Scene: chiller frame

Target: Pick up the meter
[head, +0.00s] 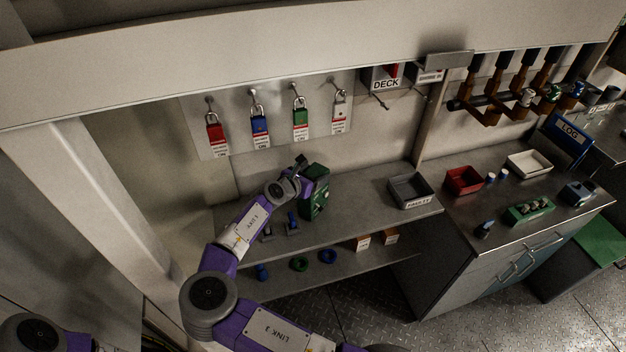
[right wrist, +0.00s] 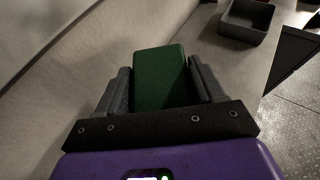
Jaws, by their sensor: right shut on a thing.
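The meter is a green box (head: 317,197), upright at the upper shelf (head: 362,212) below the hanging padlocks. I cannot tell whether it touches the shelf or hangs just above it. My right gripper (head: 305,184) is at its upper left side and hides part of it. In the right wrist view my right gripper (right wrist: 159,75) has one grey finger on each side of the green meter (right wrist: 161,72) and is shut on it. My left gripper does not show.
Red, blue, green and white padlocks (head: 300,119) hang on the wall board behind. A grey tray (head: 410,190) stands to the right on the shelf. Blue and green rings (head: 299,264) and small boxes (head: 362,243) lie on the lower shelf. The shelf between meter and tray is clear.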

